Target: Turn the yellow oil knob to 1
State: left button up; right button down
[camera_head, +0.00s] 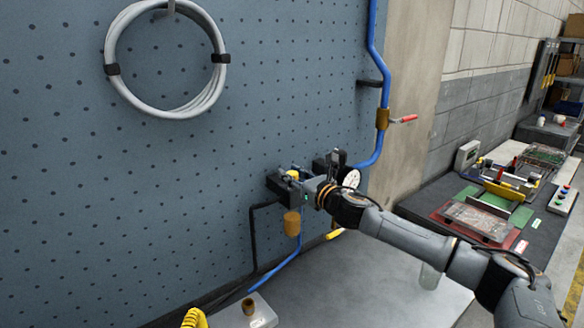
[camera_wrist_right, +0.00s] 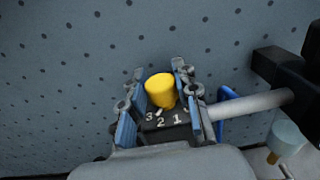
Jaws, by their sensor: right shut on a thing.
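The yellow oil knob (camera_wrist_right: 161,90) sits on a dark block (camera_wrist_right: 178,132) marked 3, 2 and 1 from left to right in the right wrist view. A small white mark at the knob's base lies near the 3 and 2, away from the 1. My right gripper (camera_wrist_right: 156,88) has its two fingers on either side of the knob and is shut on it. My left gripper is not in view.
A round gauge (camera_head: 351,179) is close beside my right wrist. An amber bowl (camera_head: 292,223) hangs below the block. A blue pipe with a red-handled valve (camera_head: 383,118) runs up the pegboard (camera_head: 290,80). A grey bench (camera_head: 370,285) lies below, with a glass jar (camera_head: 429,276).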

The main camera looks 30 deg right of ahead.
jog(key=shift+n+g+y+p, duration=0.35)
jog(key=shift+n+y, duration=0.95)
jog(key=shift+y, duration=0.8)
jog(key=c, duration=1)
grip_release()
jog(key=shift+s+d+f, duration=0.1)
jog(key=shift+s+d, duration=0.05)
jog(key=shift+s, duration=0.15)
jog(key=v, duration=0.6)
jog(key=shift+s+d+f, duration=0.1)
jog(key=shift+s, duration=0.25)
send_near(297, 177)
jog(key=shift+s+d, duration=0.1)
jog(key=shift+s, duration=0.05)
